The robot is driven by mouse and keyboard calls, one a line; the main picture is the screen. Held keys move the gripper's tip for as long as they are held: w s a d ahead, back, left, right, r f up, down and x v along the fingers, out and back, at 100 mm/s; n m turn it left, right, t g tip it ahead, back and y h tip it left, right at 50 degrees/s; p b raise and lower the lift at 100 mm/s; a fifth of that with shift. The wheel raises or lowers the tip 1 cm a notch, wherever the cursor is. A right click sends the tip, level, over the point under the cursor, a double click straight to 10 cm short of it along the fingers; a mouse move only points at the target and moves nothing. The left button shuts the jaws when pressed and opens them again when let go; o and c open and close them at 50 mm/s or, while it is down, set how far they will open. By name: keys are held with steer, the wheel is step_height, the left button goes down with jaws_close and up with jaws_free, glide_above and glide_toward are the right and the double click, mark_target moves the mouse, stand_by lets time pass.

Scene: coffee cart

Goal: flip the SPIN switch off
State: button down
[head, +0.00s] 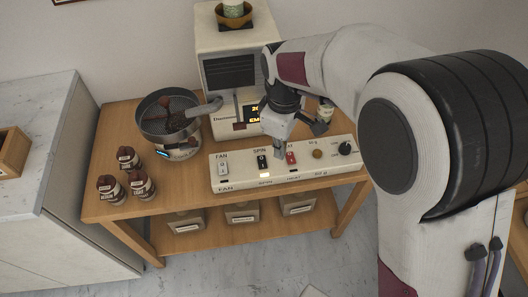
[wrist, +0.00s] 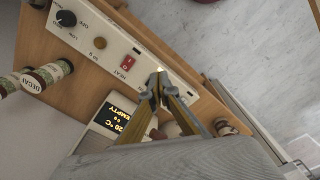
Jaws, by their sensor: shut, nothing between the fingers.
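The white control panel (head: 236,182) lies along the front of the wooden cart top, with FAN, SPIN and HEAT switches in a row. The SPIN switch (head: 262,162) is a black rocker in the head view, with a small lit lamp below it. In the wrist view my fingers seem to hide it. My gripper (head: 279,153) is shut and empty, pointing down by the panel between the SPIN and red HEAT (head: 291,158) switches. In the wrist view, its fingertips (wrist: 159,90) meet near the panel. I cannot tell whether they touch it.
The FAN switch (head: 223,166) is left of SPIN; a black knob (head: 345,148) sits at the panel's right end. Behind stand a white machine (head: 228,117) with a lit display and a round roasting pan (head: 165,110). Several brown jars (head: 128,158) stand at left.

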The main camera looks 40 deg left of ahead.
mark_target(264, 158)
steer(key=w+a+n, duration=0.3)
steer(key=a+n, duration=0.3)
steer(key=n, duration=0.1)
steer(key=shift+a+r+n+t+y, duration=0.3)
steer(key=shift+a+y, duration=0.05)
steer(key=shift+y, duration=0.05)
steer(key=shift+f, duration=0.1)
steer(key=shift+w+a+f, duration=0.2)
steer(key=shift+f, duration=2.05)
steer(key=shift+w+a+f, duration=0.2)
steer(key=shift+w+f, duration=0.05)
steer(key=shift+f, duration=2.05)
steer(key=shift+w+a+f, duration=0.2)
steer(key=shift+f, duration=2.05)
